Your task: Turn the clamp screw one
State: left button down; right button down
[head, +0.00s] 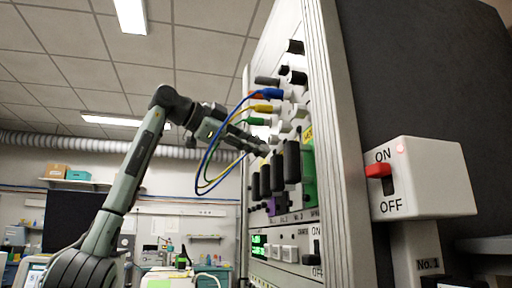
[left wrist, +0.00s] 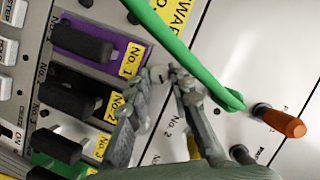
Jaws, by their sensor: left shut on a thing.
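My left gripper (head: 262,148) reaches the front of the tall instrument panel from the left in the head view. In the left wrist view its two fingertips (left wrist: 160,80) are close together at a small pale screw head (left wrist: 157,73) on the white panel, beside the yellow No. 1 label. The gripper is shut on this screw, which the fingers partly cover. Which number the screw bears is not clear; a printed "No. 2" stands below it. My right gripper is in neither view.
Black handles (left wrist: 82,41) stick out beside the screw. A green cable (left wrist: 185,48) crosses close to the fingers, and an orange plug (left wrist: 284,123) stands at right. Blue, yellow and green cables loop near my arm. A white ON/OFF box (head: 436,178) stands right.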

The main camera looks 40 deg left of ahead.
pick_arm(q)
jog(key=n+g, duration=0.1)
jog(key=n, duration=0.1)
jog(key=shift+r+n+g+h, duration=0.15)
jog(key=shift+n+g+h, duration=0.15)
jog(key=shift+n, duration=0.1)
jog(key=shift+w+a+n+g+h, duration=0.15)
jog(key=shift+n+g+h, duration=0.45)
jog(key=shift+n, duration=0.5)
jog(key=c, duration=1.3)
grip_release()
jog(key=shift+c, duration=0.2)
jog(key=shift+r, duration=0.1)
jog(key=v, duration=1.2)
jog(key=shift+r, duration=0.1)
